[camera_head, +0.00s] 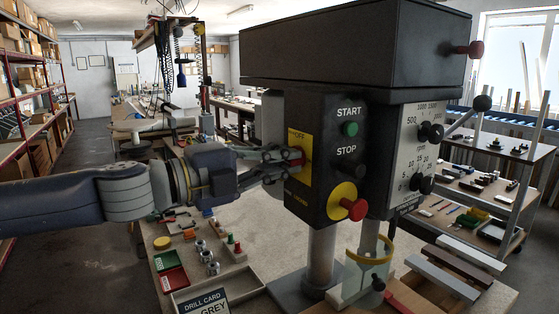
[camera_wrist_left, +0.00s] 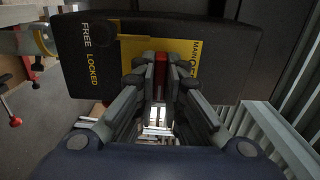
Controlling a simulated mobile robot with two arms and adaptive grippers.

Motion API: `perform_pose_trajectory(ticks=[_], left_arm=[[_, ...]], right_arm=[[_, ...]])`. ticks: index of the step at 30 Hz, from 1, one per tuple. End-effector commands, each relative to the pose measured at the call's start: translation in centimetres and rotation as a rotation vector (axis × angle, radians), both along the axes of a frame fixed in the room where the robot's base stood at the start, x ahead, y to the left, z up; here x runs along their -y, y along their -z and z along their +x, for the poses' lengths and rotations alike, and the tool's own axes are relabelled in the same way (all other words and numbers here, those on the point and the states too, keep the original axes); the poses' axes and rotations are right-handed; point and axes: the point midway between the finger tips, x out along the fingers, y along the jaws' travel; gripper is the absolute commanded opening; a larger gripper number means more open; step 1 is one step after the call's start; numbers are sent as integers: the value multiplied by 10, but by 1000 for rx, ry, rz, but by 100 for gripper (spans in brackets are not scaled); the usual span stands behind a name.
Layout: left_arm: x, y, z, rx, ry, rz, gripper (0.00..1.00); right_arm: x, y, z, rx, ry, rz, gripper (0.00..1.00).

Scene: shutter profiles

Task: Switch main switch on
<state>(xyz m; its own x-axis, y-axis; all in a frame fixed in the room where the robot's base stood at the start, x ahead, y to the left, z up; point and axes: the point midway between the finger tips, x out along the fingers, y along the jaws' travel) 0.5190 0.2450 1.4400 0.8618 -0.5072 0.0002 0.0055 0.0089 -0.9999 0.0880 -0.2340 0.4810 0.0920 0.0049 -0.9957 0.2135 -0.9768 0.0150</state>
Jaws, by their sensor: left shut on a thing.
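The main switch is a red handle (camera_wrist_left: 160,72) on a yellow plate (camera_head: 305,146) marked OFF, on the side face of the black drill press head (camera_head: 350,44). In the left wrist view the yellow plate (camera_wrist_left: 188,56) reads MAIN. My left gripper (camera_head: 292,160) reaches in from the left and is shut on the red handle. Its fingers (camera_wrist_left: 160,75) sit on both sides of the handle in the left wrist view and hide part of it. The handle's exact angle is hard to tell. My right gripper is not in view.
On the front panel are a green START button (camera_head: 350,129), a STOP button (camera_head: 348,171) and a red emergency knob (camera_head: 354,208) on yellow. A FREE/LOCKED lever (camera_wrist_left: 118,45) sits close beside the plate. The bench below holds small parts and a drill card (camera_head: 207,302).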

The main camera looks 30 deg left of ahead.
Motion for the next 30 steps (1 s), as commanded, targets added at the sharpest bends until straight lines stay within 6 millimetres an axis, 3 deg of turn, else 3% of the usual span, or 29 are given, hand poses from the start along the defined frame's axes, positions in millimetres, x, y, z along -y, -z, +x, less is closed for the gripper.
perform_pose_trajectory(ticks=[8,9,11,30], left_arm=[[0,1,0,4,0,8,0],[0,1,0,3,0,7,19],[0,1,0,3,0,7,30],[-4,-1,-8,5,1,10,30]], right_arm=[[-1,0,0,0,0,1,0],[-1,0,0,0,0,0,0],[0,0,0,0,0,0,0],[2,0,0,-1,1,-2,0]])
